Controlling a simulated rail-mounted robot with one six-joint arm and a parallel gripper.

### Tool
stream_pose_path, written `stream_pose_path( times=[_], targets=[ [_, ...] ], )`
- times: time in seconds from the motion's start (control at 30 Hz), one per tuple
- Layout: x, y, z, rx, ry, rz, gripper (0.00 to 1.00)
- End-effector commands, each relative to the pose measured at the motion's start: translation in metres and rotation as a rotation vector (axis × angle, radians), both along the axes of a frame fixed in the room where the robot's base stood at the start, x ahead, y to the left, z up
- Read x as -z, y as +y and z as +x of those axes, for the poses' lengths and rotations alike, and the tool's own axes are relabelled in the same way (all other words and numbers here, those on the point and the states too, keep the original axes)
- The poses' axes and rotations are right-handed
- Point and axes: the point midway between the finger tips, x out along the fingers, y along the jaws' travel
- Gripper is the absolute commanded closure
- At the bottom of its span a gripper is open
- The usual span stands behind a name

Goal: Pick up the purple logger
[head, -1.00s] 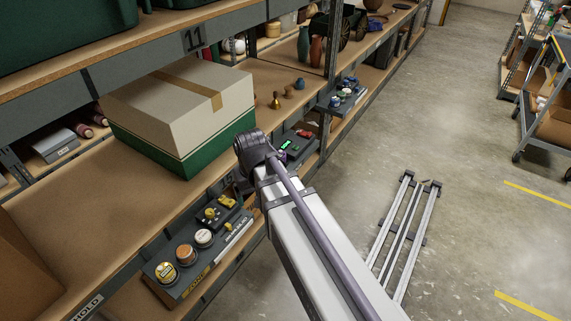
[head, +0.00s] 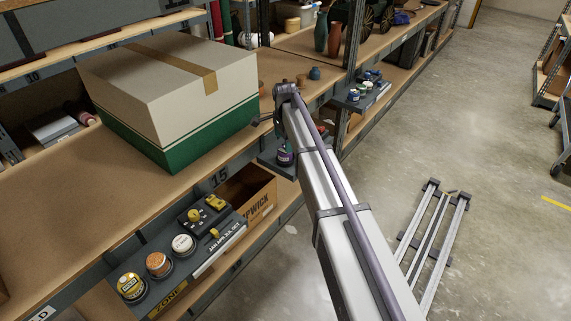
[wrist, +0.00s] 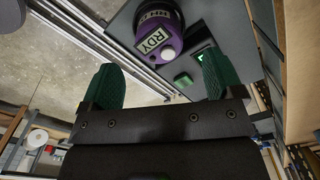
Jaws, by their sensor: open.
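The purple logger (wrist: 150,35) shows at the top of the wrist view, a round purple body with a white "RDY" label and a pale round knob. It stands on a dark grey panel. In the head view a small part of the logger (head: 285,157) shows just below the arm's end. My gripper (wrist: 160,66) is open with two green fingers apart and nothing between them. The logger is beyond the fingertips, roughly between them in the picture and apart from them. In the head view the gripper is mostly hidden by my arm.
A green lit display (wrist: 203,55) and a green button (wrist: 183,79) are beside the logger. A big white-and-green box (head: 165,95) stands on the shelf to the left. A tray with several round tins (head: 158,264) is lower left. Metal rails (head: 432,230) lie on the floor.

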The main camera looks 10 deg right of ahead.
Motion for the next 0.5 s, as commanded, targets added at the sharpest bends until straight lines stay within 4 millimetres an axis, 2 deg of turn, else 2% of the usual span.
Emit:
stream_pose_path(
  times=[0.17, 0.4, 0.5],
  targets=[
    [0.008, 0.001, 0.000, -0.001, 0.000, 0.000, 0.14],
    [0.054, 0.004, -0.002, -0.001, 0.000, 0.000, 0.14],
    [0.056, 0.004, -0.002, -0.001, 0.000, 0.000, 0.14]
  ],
)
